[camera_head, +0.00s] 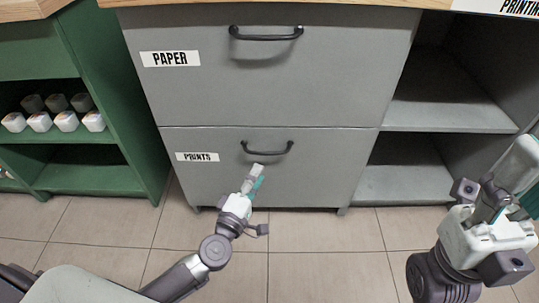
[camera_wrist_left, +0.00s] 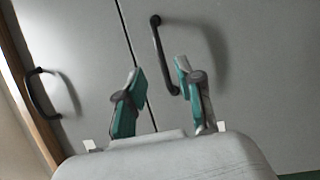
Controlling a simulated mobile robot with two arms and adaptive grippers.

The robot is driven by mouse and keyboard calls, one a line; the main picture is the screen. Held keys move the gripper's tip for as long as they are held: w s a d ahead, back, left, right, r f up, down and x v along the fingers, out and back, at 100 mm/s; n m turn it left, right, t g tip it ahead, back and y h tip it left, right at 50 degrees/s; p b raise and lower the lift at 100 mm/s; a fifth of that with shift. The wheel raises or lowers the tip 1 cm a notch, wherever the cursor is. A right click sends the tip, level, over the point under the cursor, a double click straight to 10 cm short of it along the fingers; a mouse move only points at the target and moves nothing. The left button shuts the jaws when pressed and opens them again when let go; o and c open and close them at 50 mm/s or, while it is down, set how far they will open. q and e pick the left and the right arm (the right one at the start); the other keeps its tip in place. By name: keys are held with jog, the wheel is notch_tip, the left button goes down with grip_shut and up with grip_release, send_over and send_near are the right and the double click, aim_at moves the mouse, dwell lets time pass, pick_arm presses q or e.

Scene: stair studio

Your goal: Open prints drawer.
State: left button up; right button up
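The prints drawer (camera_head: 310,170) is the lower grey drawer, with its front flush with the cabinet, so it looks shut. Its label "PRINTS" (camera_head: 197,157) is at the upper left. Its dark bar handle (camera_head: 267,149) is near the top. My left gripper (camera_head: 256,172) is just below the handle in the head view. In the left wrist view my left gripper (camera_wrist_left: 161,69) is open and empty, and the handle (camera_wrist_left: 157,45) lies ahead of and between its fingertips; contact is not visible. My right gripper (camera_head: 498,192) is at the far right, away from the drawer; its finger gap is unclear.
The paper drawer (camera_head: 330,75) above is shut, with its own handle (camera_head: 266,34). Open grey shelves (camera_head: 450,103) are on the right. A green shelf unit (camera_head: 110,179) with several small white containers (camera_head: 66,121) is on the left. The tiled floor (camera_head: 310,255) in front is clear.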

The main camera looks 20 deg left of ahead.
aim_at(269, 154)
pick_arm(q)
jog(key=w, duration=0.3)
jog(key=w+b, duration=0.1)
jog(key=w, duration=0.1)
jog(key=w+d, duration=0.1)
jog(key=w, duration=0.2)
jog(key=shift+w+r, duration=0.35)
grip_shut()
